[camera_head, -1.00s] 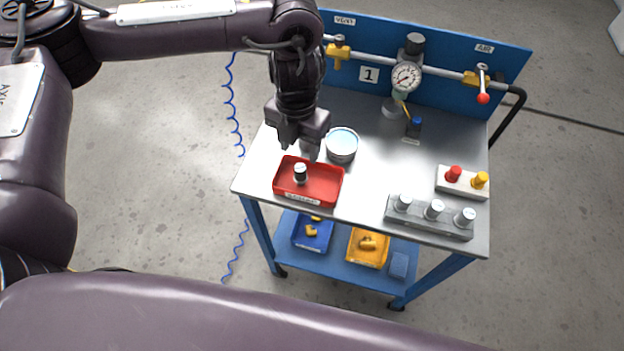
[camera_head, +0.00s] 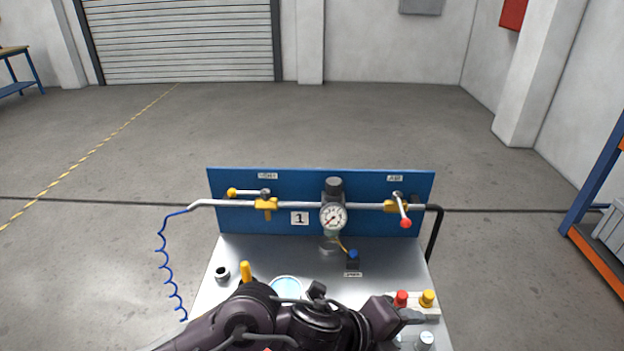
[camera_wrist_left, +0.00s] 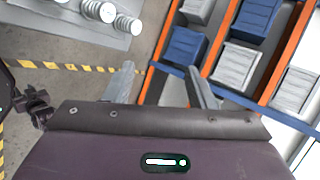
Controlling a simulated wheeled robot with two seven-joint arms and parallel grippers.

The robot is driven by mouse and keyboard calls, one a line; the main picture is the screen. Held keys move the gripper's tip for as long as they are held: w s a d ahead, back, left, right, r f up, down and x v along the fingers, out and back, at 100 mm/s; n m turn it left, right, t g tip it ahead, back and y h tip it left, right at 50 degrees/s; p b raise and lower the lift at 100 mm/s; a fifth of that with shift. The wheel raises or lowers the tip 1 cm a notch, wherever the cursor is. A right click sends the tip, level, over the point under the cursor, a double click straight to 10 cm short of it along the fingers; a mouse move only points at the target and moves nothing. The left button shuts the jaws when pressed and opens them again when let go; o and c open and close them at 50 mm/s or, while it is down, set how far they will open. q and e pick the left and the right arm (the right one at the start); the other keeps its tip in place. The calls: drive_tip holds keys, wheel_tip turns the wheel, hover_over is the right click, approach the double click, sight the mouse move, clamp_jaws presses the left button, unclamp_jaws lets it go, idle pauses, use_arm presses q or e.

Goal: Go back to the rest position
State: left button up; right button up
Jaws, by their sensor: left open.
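My left gripper (camera_head: 398,314) is at the front right of the cart top in the head view, beside the block with red and yellow knobs. In the left wrist view its two fingers (camera_wrist_left: 162,88) are apart with nothing between them. My left arm lies low across the front of the cart and hides much of its top. My right gripper is not in view. The blue panel (camera_head: 300,228) carries a pipe with a left valve (camera_head: 265,204), a gauge (camera_head: 333,217) and a right valve (camera_head: 397,206) with a red-tipped lever.
On the cart top (camera_head: 290,258) are a small black-and-white part (camera_head: 221,273), a yellow upright piece (camera_head: 246,271), a round light-blue dish (camera_head: 286,285) and the knob block (camera_head: 416,302). A shelf (camera_head: 600,225) stands far right. The floor behind is clear.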

use_arm(q)
drive_tip(key=w+a+n+t+y, duration=0.2)
drive_tip(key=a+n, duration=0.5)
drive_tip(key=n, duration=0.2)
drive_tip(key=w+a+n+t+y, duration=0.2)
drive_tip(key=w+a+n+y, duration=0.1)
drive_tip(key=a+n, duration=0.55)
drive_tip(key=s+a+f+n+g+y, duration=0.3)
drive_tip(key=s+a+f+n, duration=0.3)
drive_tip(key=a, duration=0.3)
drive_tip(key=s+a+f+n+g+y, duration=0.2)
drive_tip(key=s+a+f+n, duration=0.35)
drive_tip(key=a, duration=0.35)
drive_tip(key=s+f+g, duration=0.1)
drive_tip(key=s+f, duration=0.1)
drive_tip(key=f, duration=1.4)
drive_tip(key=s+f, duration=0.2)
drive_tip(key=f, duration=1.4)
drive_tip(key=s+a+f, duration=0.1)
drive_tip(key=s+f, duration=0.7)
drive_tip(key=s, duration=0.1)
drive_tip(key=s+a+f+g, duration=0.1)
drive_tip(key=s+a+f, duration=0.1)
drive_tip(key=s+f, duration=0.5)
drive_tip(key=shift+s+a+f, duration=0.3)
drive_tip(key=shift+s+f, duration=0.1)
drive_tip(key=shift+s, duration=0.6)
